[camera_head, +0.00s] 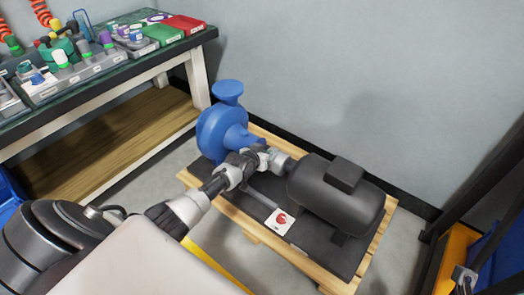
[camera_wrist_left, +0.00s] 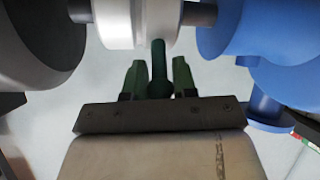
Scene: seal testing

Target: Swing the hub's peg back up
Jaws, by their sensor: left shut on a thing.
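The pale hub (camera_wrist_left: 130,22) sits on a shaft between the dark motor (camera_head: 330,195) and the blue pump (camera_head: 222,130). Its dark green peg (camera_wrist_left: 158,62) sticks out from the rim toward my left gripper. My left gripper (camera_wrist_left: 158,75) has its two green fingers on either side of the peg and is shut on it. In the head view the left gripper (camera_head: 258,158) reaches in at the coupling from the lower left and hides much of the hub; the peg cannot be made out there. My right gripper is in neither view.
The pump and motor stand on a dark base on a wooden pallet (camera_head: 240,228) near the grey wall. A workbench (camera_head: 110,85) with trays of coloured parts stands at upper left. A dark frame with orange and blue parts (camera_head: 460,245) is at right.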

